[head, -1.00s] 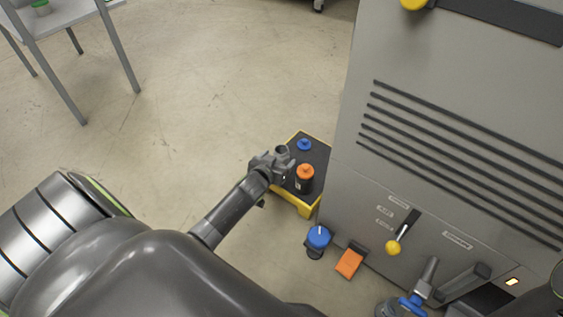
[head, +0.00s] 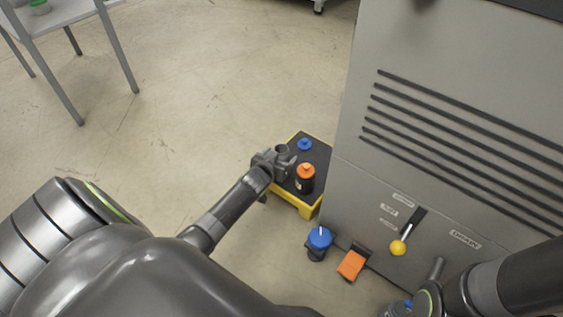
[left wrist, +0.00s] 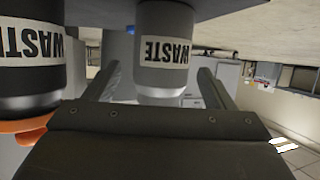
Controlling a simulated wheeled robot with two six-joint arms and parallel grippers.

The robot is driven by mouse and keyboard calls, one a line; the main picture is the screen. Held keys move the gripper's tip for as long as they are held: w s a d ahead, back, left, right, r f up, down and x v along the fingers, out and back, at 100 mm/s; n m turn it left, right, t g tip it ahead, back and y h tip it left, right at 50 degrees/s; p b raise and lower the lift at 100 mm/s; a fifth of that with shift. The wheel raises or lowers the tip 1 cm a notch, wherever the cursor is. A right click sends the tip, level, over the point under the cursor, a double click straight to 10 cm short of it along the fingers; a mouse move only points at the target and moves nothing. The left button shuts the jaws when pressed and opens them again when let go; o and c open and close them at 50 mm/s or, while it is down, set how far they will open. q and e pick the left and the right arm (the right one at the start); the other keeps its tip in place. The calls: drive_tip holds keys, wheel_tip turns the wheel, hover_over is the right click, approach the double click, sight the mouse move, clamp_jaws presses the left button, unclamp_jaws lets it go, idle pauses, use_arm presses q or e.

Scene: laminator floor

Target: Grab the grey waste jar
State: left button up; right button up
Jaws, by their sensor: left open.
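The grey waste jar (head: 282,149) stands at the left side of a small yellow stool with a black top (head: 316,155). Its round top shows dark in the head view, and most of its body is hidden by my left gripper (head: 283,162). In the left wrist view, which is upside down, the grey jar (left wrist: 165,55) with its WASTE label is between the two fingers of the open left gripper (left wrist: 155,80). Gaps show on both sides. A dark WASTE jar with an orange top (head: 305,178) stands close beside it. My right gripper is out of view.
A blue cap (head: 305,144) lies on the stool. A blue-topped container (head: 318,243) and an orange object (head: 352,264) are on the floor by the large grey machine (head: 440,160), which has a yellow-knobbed lever (head: 398,247). Floor left of the stool is clear.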

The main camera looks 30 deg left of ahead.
use_arm(q)
drive_tip(key=shift+w+a+f+b, duration=0.1)
drive_tip(key=shift+w+f+b, duration=0.3)
drive_tip(key=shift+w+b, duration=0.1)
drive_tip(key=shift+w+a, duration=0.1)
drive_tip(key=shift+w, duration=0.4)
drive_tip(key=c, duration=1.1)
